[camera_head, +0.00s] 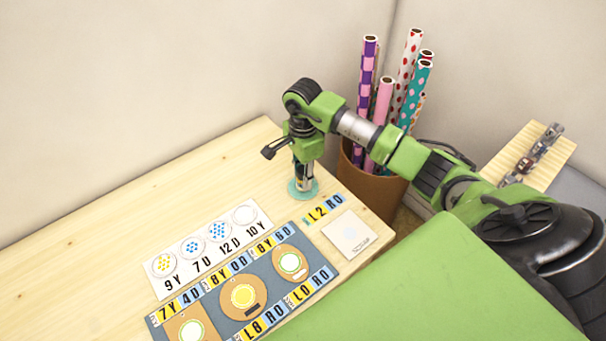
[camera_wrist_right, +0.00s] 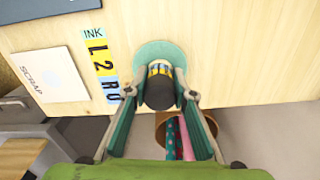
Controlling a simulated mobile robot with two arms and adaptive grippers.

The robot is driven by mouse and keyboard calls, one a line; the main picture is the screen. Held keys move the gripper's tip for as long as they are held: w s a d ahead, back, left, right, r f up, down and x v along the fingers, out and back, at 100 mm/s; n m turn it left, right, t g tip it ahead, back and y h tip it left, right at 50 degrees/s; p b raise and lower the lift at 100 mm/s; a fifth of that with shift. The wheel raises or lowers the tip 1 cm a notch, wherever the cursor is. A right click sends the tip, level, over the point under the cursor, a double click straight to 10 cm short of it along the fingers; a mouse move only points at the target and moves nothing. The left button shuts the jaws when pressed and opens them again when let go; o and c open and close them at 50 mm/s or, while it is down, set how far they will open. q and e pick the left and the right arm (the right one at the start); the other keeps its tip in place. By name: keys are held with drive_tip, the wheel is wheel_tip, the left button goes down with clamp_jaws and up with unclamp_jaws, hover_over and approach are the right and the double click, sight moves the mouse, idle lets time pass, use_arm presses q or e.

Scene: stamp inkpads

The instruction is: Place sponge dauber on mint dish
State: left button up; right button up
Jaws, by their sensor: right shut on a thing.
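The sponge dauber (camera_wrist_right: 160,92) is a short upright cylinder with a dark top and a yellow-and-dark band. In the wrist view my right gripper (camera_wrist_right: 161,80) is shut on it, one finger on each side. The round mint dish (camera_head: 293,190) lies flat on the table near its right edge; it also shows in the wrist view (camera_wrist_right: 150,48). In the head view my right gripper (camera_head: 304,172) points down over the dish, with the dauber's lower end at the dish. I cannot tell whether the dauber touches the dish. My left gripper is not in view.
A blue card (camera_head: 222,297) with round pads and a white card (camera_head: 205,232) with dotted circles lie left of the dish. A SCRAP sheet (camera_head: 345,232) and an INK L2 RO label (camera_head: 322,208) lie nearer. A brown bin (camera_head: 378,190) of paper rolls stands beyond the table edge.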

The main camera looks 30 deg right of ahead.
sight(303, 169)
drive_tip(key=shift+f, duration=0.2)
drive_tip(key=o, duration=0.9)
drive_tip(key=shift+o, duration=0.2)
drive_tip(key=shift+r, duration=0.2)
wheel_tip(303, 169, up, 12)
drive_tip(key=shift+b, duration=1)
